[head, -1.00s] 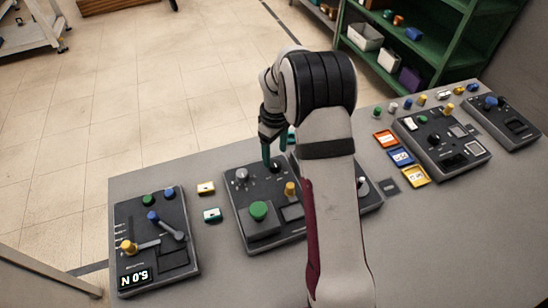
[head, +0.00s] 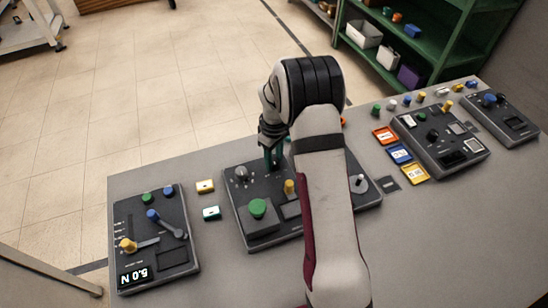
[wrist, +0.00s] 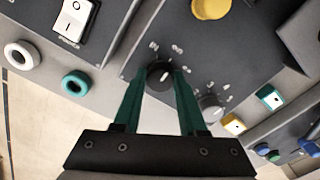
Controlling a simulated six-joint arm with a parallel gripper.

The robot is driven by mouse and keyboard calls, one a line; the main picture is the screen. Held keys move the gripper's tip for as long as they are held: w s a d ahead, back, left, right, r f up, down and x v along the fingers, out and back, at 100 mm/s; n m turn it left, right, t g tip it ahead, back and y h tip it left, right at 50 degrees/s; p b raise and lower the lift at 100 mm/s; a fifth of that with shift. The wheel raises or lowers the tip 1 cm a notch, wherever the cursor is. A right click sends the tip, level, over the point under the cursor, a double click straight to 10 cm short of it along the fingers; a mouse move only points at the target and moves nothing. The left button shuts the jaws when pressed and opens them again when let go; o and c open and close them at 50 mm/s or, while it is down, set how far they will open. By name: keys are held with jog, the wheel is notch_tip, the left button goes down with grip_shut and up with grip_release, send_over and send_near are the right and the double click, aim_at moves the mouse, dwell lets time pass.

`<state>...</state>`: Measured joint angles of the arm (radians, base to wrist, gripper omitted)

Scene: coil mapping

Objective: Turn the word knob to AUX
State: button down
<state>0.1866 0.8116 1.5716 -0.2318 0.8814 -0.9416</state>
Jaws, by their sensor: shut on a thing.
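The black word knob (wrist: 159,75) stands on the dark panel in the wrist view, with small pale words around it, too blurred to read. A pale pointer line on its top points up and right in that view. My gripper (wrist: 162,77) is shut on this knob, with one teal finger on each side of it. In the head view my gripper (head: 273,160) reaches down to the back of the middle panel (head: 231,206), and the fingers hide most of the knob.
A grey knob (wrist: 211,106) sits close beside the black one. The panel also bears a green button (head: 257,208) and a yellow knob (head: 289,187). A white rocker switch (wrist: 74,20) is near in the wrist view. Another panel (head: 160,262) stands at the left.

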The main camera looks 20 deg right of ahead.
dwell(0.3)
jog(key=m, duration=0.4)
jog(key=shift+m, duration=2.3)
jog(key=shift+a+m, duration=0.1)
jog(key=shift+m, duration=0.2)
jog(key=shift+c, duration=2.3)
grip_release()
